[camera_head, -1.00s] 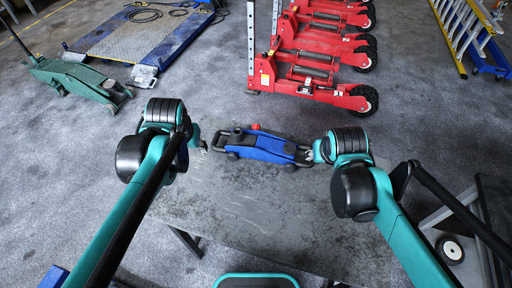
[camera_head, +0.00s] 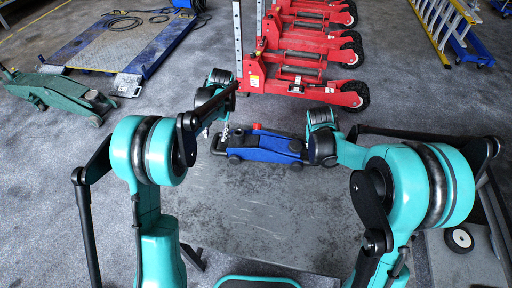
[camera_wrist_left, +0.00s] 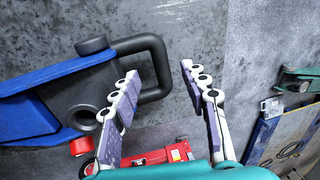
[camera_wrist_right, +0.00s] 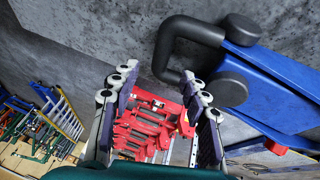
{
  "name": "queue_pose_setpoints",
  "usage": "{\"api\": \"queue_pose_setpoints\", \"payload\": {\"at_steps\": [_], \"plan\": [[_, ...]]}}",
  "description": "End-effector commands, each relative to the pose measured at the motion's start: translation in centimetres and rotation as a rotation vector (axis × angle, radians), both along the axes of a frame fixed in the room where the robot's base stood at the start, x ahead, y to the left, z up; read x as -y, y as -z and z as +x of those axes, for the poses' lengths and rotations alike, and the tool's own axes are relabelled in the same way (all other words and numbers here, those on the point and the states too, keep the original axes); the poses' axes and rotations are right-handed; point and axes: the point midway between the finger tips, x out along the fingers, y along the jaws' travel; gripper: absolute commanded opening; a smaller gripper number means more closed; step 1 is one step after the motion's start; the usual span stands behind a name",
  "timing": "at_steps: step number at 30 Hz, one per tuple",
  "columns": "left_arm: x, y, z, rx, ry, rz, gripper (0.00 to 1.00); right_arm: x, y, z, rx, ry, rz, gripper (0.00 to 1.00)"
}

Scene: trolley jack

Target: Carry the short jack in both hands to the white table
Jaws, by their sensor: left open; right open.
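The short jack (camera_head: 265,148), blue with black end handles and a red knob, lies flat on a worn grey tabletop (camera_head: 270,215). My left gripper (camera_head: 217,132) is open at the jack's left end. In the left wrist view, a black loop handle (camera_wrist_left: 160,62) lies between the spread fingertips (camera_wrist_left: 160,70). My right gripper is at the jack's right end, mostly hidden behind my own arm in the head view. In the right wrist view, its open fingertips (camera_wrist_right: 158,74) have the other black loop handle (camera_wrist_right: 163,55) between them. Neither is closed on a handle. No white table is in view.
Several red wheeled units (camera_head: 305,60) stand behind the tabletop. A green trolley jack (camera_head: 55,92) and a blue-edged platform (camera_head: 125,45) are on the floor at left. A yellow ladder (camera_head: 435,30) is at far right. Grey floor is open on the left.

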Motion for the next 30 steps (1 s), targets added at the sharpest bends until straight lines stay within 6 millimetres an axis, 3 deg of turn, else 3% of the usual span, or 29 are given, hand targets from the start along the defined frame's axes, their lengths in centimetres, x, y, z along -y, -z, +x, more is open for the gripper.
{"api": "queue_pose_setpoints", "payload": {"at_steps": [7,21,30], "plan": [[-0.2,1.1,0.0,0.001,-0.001,0.0,0.45,0.3,1.0,0.5,0.0,0.0,0.0,0.45],[-1.4,7.2,0.1,0.002,0.0,0.0,0.45,1.5,6.6,2.7,0.0,0.0,0.001,0.45],[-1.5,7.6,0.1,0.002,-0.001,0.0,0.45,1.6,7.0,2.9,0.0,0.0,0.001,0.45]]}}
